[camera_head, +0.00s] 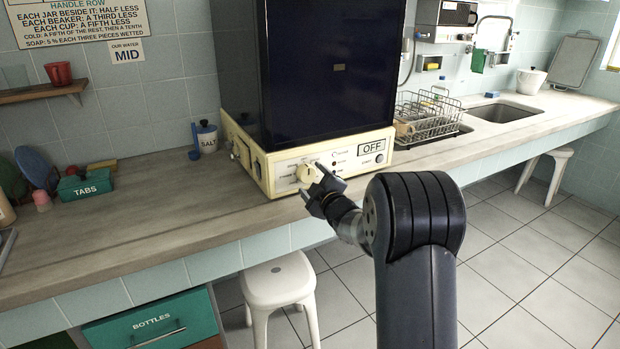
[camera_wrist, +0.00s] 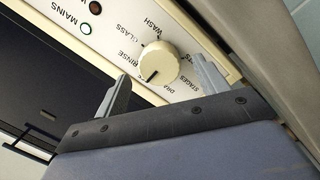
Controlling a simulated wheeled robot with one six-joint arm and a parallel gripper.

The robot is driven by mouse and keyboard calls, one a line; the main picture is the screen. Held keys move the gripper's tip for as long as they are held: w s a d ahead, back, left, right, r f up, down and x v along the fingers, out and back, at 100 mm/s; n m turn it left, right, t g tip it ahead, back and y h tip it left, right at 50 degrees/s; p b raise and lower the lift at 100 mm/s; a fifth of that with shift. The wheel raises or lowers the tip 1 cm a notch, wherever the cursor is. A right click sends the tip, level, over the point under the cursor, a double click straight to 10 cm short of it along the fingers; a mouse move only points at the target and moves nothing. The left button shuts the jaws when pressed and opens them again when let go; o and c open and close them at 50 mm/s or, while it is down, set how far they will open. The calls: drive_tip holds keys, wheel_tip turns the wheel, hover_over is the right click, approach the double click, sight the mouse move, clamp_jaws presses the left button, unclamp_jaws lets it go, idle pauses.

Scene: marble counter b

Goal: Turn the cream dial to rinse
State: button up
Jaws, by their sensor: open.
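The cream dial (camera_head: 308,172) is on the cream front panel of the dark-doored machine (camera_head: 330,75). In the wrist view the round dial (camera_wrist: 160,62) is ringed by printed words, among them WASH, GLASS and RINSE. Its dark pointer mark is at its lower left in that view, seemingly between RINSE and a partly hidden word starting DRA. My gripper (camera_head: 316,186) is open in front of the dial. In the wrist view its fingers (camera_wrist: 160,75) appear on either side of the dial, with visible gaps. I cannot tell how far the fingertips reach along it.
The panel also carries an OFF sign (camera_head: 371,149) and small lamps, one marked MAINS (camera_wrist: 86,28). A salt jar (camera_head: 207,137) and blue spoon stand left of the machine. A wire dish rack (camera_head: 428,115) is to its right. A white stool (camera_head: 279,282) stands below the counter.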

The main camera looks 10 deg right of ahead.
drive_tip(key=shift+x, duration=1.15)
drive_tip(key=c, duration=1)
